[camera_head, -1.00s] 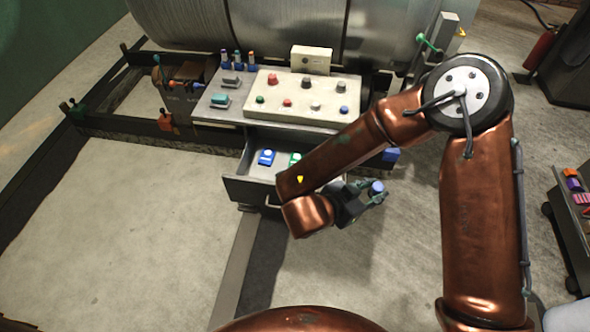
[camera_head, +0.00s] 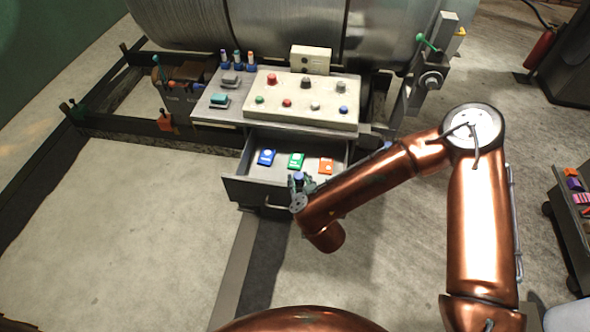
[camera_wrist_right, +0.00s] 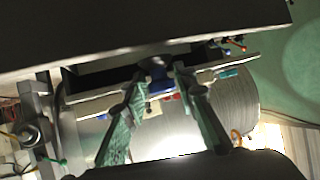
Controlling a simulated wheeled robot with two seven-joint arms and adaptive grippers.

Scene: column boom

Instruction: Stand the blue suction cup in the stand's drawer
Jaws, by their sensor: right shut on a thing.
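My right gripper (camera_head: 302,185) is shut on the blue suction cup (camera_head: 299,176), at the front right of the open drawer (camera_head: 240,190). Only a small blue part of the cup shows between the fingers in the head view. In the right wrist view the blue cup (camera_wrist_right: 157,75) sits between the two green-padded fingers (camera_wrist_right: 161,82). The drawer is pulled out below the stand (camera_head: 230,118). Inside it lie a blue piece (camera_head: 266,157), a green piece (camera_head: 297,160) and an orange piece (camera_head: 326,166). I cannot tell whether the cup touches the drawer. My left gripper is not in view.
A pale button panel (camera_head: 300,98) covers much of the stand's top. Small bottle-like items (camera_head: 237,58) stand at its back left. A large metal tank (camera_head: 290,25) lies behind. Open floor (camera_head: 110,220) is at the left, and a cart (camera_head: 572,230) stands at the right edge.

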